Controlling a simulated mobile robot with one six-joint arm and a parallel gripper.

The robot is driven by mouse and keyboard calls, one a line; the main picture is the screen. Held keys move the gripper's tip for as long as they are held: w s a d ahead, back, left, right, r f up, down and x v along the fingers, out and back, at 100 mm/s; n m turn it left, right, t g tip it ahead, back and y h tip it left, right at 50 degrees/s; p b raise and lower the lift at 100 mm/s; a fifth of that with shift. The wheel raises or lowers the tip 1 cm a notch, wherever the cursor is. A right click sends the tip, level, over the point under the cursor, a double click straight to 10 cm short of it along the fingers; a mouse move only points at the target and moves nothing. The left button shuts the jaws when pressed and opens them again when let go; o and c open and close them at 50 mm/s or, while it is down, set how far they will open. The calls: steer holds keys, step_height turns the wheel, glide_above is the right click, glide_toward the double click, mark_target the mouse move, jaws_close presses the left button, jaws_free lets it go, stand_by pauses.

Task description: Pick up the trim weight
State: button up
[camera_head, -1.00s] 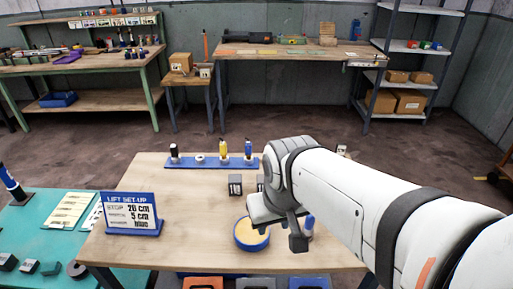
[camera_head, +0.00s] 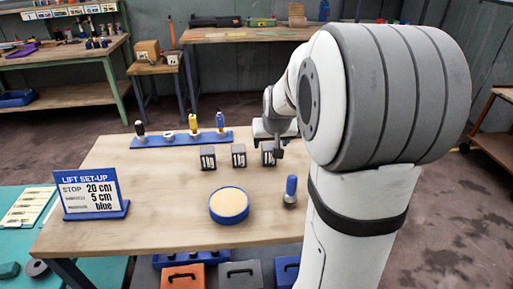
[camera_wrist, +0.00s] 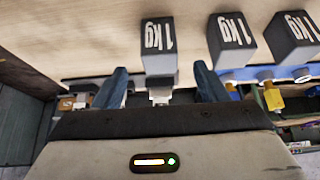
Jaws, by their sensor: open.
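Three dark grey block weights stand in a row on the wooden table: a left one (camera_head: 208,158), a middle one (camera_head: 238,155) and a right one (camera_head: 268,157). In the wrist view they read "1kg"; one weight (camera_wrist: 158,42) lies ahead between my fingers, and two others (camera_wrist: 230,40) (camera_wrist: 290,38) are to its right. My gripper (camera_wrist: 160,72) is open, with a dark blue finger on each side of that weight's near end.
A round blue-rimmed pad (camera_head: 229,205) and a blue-topped peg (camera_head: 290,191) stand nearer. A blue rack (camera_head: 160,140) with several tools lies behind the weights. A "LIFT SET-UP" sign (camera_head: 92,195) stands at left.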

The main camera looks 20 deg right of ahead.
mark_target(270, 147)
steer(key=x, duration=0.7)
steer(key=shift+w+d+f, duration=0.15)
steer(key=shift+f, duration=0.05)
steer(key=shift+c, duration=0.6)
jaws_close()
steer(key=shift+r, duration=0.15)
